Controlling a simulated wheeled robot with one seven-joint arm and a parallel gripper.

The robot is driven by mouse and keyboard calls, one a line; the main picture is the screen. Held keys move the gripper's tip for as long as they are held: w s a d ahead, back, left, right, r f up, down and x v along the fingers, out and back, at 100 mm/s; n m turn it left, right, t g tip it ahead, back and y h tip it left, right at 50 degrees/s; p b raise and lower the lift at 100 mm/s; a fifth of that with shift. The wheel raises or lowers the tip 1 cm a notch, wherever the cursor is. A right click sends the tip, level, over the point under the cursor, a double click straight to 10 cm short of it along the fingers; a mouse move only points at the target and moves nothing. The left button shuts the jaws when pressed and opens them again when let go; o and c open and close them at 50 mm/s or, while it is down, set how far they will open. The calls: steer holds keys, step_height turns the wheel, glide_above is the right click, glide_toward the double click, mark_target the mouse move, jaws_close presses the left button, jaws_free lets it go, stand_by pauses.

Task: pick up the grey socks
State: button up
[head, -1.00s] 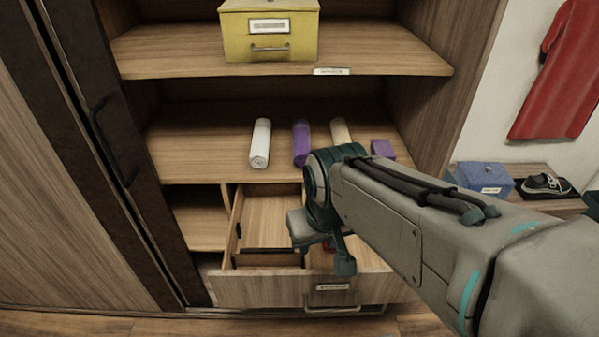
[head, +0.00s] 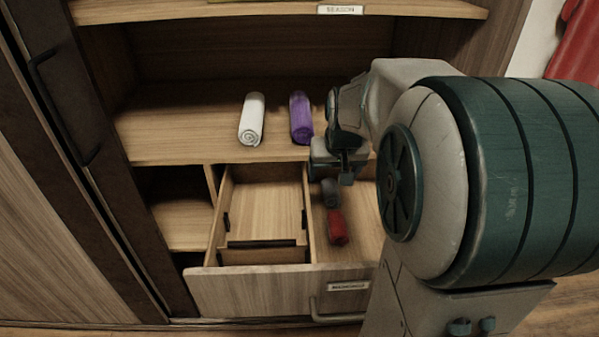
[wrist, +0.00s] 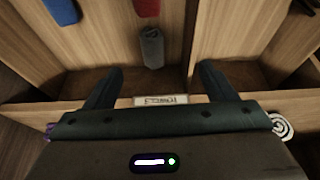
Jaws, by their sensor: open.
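The grey socks (head: 330,192) are a small grey roll in the right part of the open drawer (head: 245,290), beside a red roll (head: 337,227). In the wrist view the grey socks (wrist: 151,47) lie beyond the open fingers, roughly midway between them sideways. My gripper (head: 340,175) is in the head view just above the back of the drawer, at the shelf's front edge, and partly hides that part of the drawer. In the wrist view my gripper (wrist: 158,72) is open and empty, apart from the socks.
A white roll (head: 252,119) and a purple roll (head: 301,118) lie on the shelf (head: 180,135) above the drawer. The drawer's left compartment (head: 265,195) looks empty.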

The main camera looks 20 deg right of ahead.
mark_target(332, 194)
steer(key=b+x, duration=0.1)
steer(key=x, duration=0.2)
steer(key=d+x, duration=0.1)
steer(key=x, duration=0.3)
steer(key=w+d+b+x, duration=0.1)
steer(key=x, duration=0.2)
steer(key=shift+b, duration=0.3)
steer(key=shift+b+x, duration=0.9)
steer(key=shift+x, duration=2.1)
steer(key=shift+w+r, duration=0.1)
steer(key=c, duration=1)
